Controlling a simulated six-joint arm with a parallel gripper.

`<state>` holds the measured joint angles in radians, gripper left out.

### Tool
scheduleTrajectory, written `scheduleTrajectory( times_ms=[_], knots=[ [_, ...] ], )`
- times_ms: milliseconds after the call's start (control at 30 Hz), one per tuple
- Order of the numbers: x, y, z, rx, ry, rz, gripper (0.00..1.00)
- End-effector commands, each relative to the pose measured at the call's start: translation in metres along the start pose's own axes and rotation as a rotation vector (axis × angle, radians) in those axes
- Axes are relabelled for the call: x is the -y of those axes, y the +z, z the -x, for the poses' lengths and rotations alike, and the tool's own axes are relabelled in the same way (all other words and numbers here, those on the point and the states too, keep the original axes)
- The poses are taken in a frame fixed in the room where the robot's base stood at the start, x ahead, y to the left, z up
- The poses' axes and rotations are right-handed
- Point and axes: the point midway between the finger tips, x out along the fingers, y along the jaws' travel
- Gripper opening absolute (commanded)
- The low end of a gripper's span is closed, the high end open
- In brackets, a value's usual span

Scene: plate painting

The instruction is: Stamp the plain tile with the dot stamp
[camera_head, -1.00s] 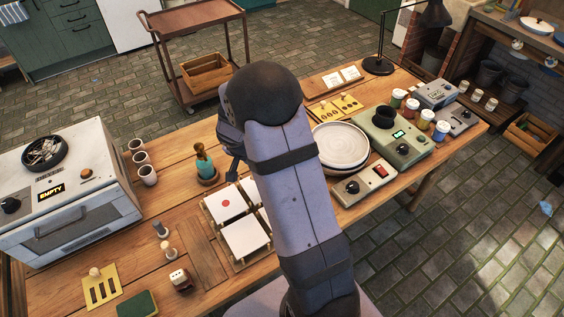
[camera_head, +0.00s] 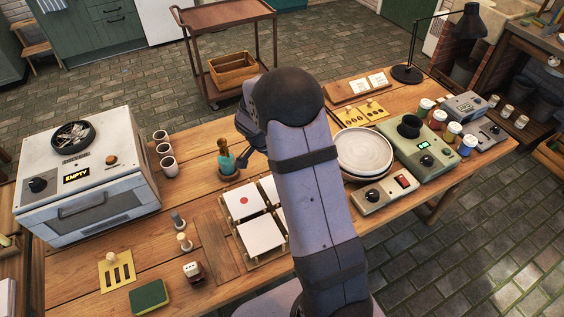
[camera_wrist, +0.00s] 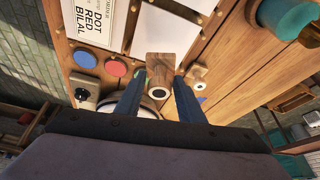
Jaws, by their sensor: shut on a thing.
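My gripper (camera_wrist: 160,80) is shut on a wooden block, seen in the wrist view, which I take to be the dot stamp (camera_wrist: 160,64). A round white piece with a dark centre shows just below the block. In the head view my arm hides the gripper's tips and the stamp. A plain white tile (camera_head: 261,236) lies in a wooden rack, in front of a white tile with a red dot (camera_head: 234,210). More white tiles lie to their right, partly hidden by my arm. In the wrist view a white tile (camera_wrist: 178,25) lies beyond the held block.
A blue disc (camera_wrist: 85,60) and a red disc (camera_wrist: 116,67) lie beside a card (camera_wrist: 95,22) reading "DOT RED BILAL". Plates (camera_head: 364,150) and control boxes stand right of my arm.

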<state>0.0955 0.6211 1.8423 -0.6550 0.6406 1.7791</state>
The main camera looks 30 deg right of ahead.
Motion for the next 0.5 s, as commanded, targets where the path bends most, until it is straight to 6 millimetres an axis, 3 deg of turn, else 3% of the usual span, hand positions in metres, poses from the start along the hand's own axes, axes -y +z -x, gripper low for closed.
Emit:
scheduleTrajectory(
  times_ms=[500],
  knots=[
    [-0.001, 0.017, -0.04, 0.001, -0.001, 0.0, 0.21]
  ],
)
